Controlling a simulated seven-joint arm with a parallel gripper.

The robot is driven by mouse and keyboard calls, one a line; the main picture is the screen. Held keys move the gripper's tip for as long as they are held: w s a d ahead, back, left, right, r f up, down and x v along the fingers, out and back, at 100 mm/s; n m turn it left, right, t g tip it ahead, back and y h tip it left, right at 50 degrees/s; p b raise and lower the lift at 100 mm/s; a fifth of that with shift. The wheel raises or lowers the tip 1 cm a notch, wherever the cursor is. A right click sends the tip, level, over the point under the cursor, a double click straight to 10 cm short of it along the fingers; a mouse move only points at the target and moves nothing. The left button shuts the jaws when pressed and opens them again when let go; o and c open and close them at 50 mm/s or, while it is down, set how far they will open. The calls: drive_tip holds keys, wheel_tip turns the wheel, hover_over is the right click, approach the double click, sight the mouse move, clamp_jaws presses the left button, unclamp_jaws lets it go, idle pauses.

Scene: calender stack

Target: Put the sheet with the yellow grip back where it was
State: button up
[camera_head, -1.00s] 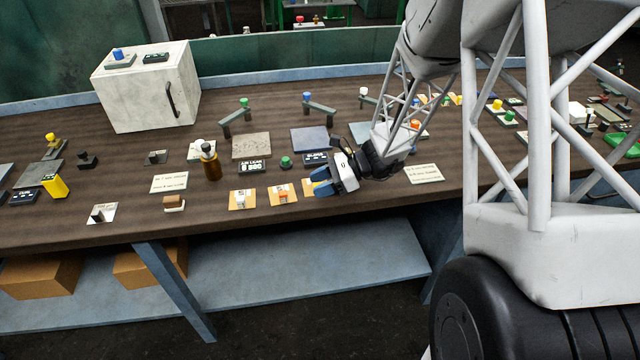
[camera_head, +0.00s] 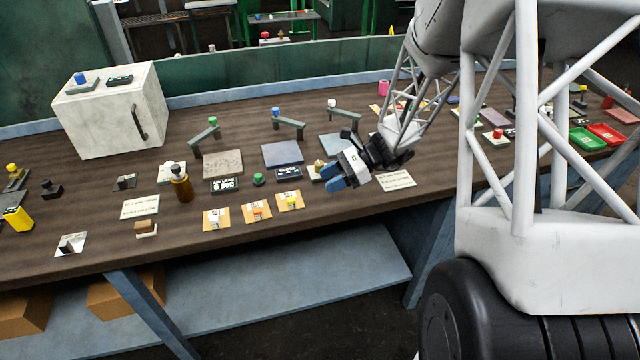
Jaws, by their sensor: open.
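Three small orange-yellow sheets lie in a row near the table's front edge. The left one (camera_head: 216,218) and the middle one (camera_head: 256,211) carry pale and orange pieces. The right one (camera_head: 290,201) seems to carry a yellow grip, but the pieces are too small to tell surely. My gripper (camera_head: 330,178) is open with blue fingertips and appears empty. It hangs to the right of the right sheet, apart from it in the picture, near a small pale block with a knob (camera_head: 317,171).
Behind the row are a beige plate (camera_head: 222,163), a blue-grey plate (camera_head: 282,154), a green button (camera_head: 258,179) and small dark displays. A brown bottle (camera_head: 181,185) stands to the left. A white cabinet (camera_head: 110,115) stands back left.

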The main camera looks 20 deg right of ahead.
drive_tip(key=shift+d+r, duration=0.2)
drive_tip(key=shift+d, duration=0.3)
idle(0.3)
drive_tip(key=shift+s+a+r, duration=0.25)
drive_tip(key=shift+r, duration=0.05)
drive_tip(key=s+a+r+n+t+h, duration=0.1)
drive_tip(key=s+r+n+h, duration=0.5)
drive_tip(key=s, duration=0.8)
drive_tip(key=s+a+r+n+t+h, duration=0.1)
drive_tip(key=s+a+r+n+h, duration=0.2)
drive_tip(key=s+r+n+h, duration=0.4)
drive_tip(key=s+r+n, duration=0.4)
drive_tip(key=s+r, duration=0.1)
drive_tip(key=s, duration=0.2)
drive_tip(key=shift+s+n+t+h, duration=0.3)
drive_tip(key=shift+n, duration=0.1)
